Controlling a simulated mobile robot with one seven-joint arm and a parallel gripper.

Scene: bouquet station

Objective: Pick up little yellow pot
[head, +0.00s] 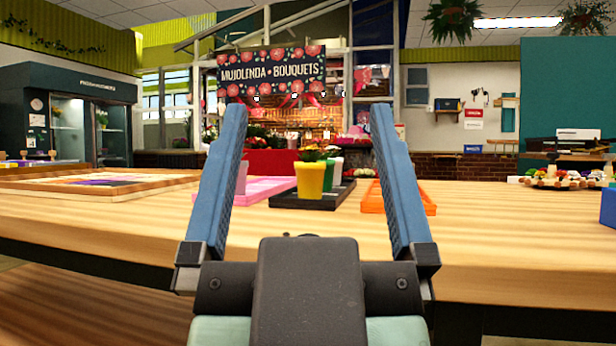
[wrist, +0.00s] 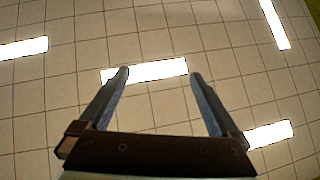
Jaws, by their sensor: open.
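The little yellow pot (head: 311,179) stands upright in the head view, near the middle of the table, with a small plant (head: 309,154) in its top. It stands on a black tray (head: 300,201). My gripper (head: 308,110) is open and empty, in front of the pot and nearer to the camera. In the picture the pot shows between its two blue fingers, touching neither. In the wrist view my gripper (wrist: 159,73) is open against a tiled ceiling with bright lights, and the pot does not show there.
A green pot (head: 329,174) and a white pot (head: 337,169) stand close behind the yellow one at right. A pink tray (head: 262,189) lies left of the black tray, an orange tray (head: 400,199) right.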

